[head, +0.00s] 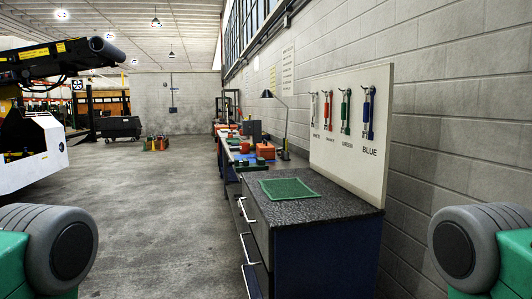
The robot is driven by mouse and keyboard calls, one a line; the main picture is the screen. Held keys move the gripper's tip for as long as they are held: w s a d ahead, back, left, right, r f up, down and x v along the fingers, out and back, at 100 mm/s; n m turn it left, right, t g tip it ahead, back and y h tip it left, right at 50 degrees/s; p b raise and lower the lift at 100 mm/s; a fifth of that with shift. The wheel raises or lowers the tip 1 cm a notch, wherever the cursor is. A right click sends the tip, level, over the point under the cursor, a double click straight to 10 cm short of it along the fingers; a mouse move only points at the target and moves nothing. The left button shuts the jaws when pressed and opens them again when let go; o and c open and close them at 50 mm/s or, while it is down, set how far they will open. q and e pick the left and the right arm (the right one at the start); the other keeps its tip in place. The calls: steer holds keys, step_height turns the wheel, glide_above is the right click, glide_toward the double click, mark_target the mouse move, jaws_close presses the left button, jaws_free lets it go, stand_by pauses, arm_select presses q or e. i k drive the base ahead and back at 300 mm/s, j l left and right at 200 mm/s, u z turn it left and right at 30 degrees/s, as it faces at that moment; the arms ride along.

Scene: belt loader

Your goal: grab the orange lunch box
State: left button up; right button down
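An orange box (265,151) sits on the long workbench (325,208) along the right wall, at mid distance. It looks like the orange lunch box, but it is small in the view. My grippers are not in the head view. Only green and grey parts of my own body show at the lower left and lower right corners.
A green mat (288,188) lies on the near bench end. A white board (352,125) with hanging coloured tools stands behind it. Drawers with handles face the aisle. A belt loader (32,145) stands at left. The concrete floor (165,220) between is clear.

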mark_target(267, 151)
steer(key=i+j+u, duration=0.8)
steer(key=i, duration=0.3)
steer(key=i+j+u, duration=0.15)
steer(key=i, duration=0.35)
steer(key=i+j+z, duration=0.1)
steer(key=i+z, duration=0.4)
steer(key=i, duration=1.3)
steer(key=i+u, duration=0.1)
steer(key=i, duration=0.8)
steer(key=i+u, duration=0.15)
steer(key=i, duration=0.8)
steer(key=i+j+z, duration=0.15)
steer(key=i+z, duration=0.3)
steer(key=i, duration=0.3)
steer(key=i+j+z, duration=0.1)
steer(key=z, duration=0.35)
steer(key=i+j+z, duration=0.1)
steer(key=z, duration=0.4)
steer(key=i+j+z, duration=0.15)
steer(key=z, duration=0.3)
steer(key=j+z, duration=0.25)
steer(key=z, duration=0.25)
